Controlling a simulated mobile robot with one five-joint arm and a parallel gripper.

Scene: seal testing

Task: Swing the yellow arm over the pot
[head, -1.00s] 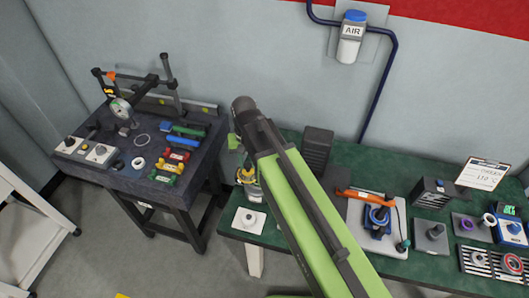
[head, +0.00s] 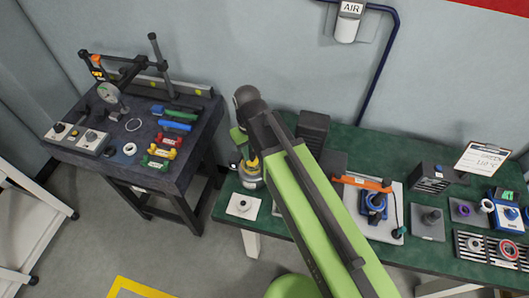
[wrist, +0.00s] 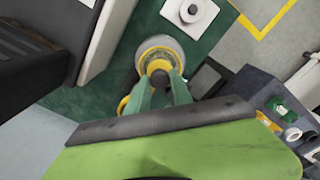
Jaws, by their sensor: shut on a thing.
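The pot (head: 249,181) stands near the left end of the green bench in the head view, partly hidden behind my arm. Yellow shows at its top. In the wrist view the pot (wrist: 181,45) is a grey round body seen from above. The yellow arm (wrist: 148,47) shows there as a curved yellow band over the pot. More yellow shows to the left of my fingers. My gripper (wrist: 161,82) has its two green fingers closed around a small dark knob at the band's near side. The fingers hide part of the band.
A white plate with a dark knob (head: 242,206) lies beside the pot. A dark ribbed block (head: 312,130) stands behind my arm. An orange-handled fixture (head: 362,183) and several instruments fill the bench to the right. A dark table (head: 92,169) with tools stands left, across a floor gap.

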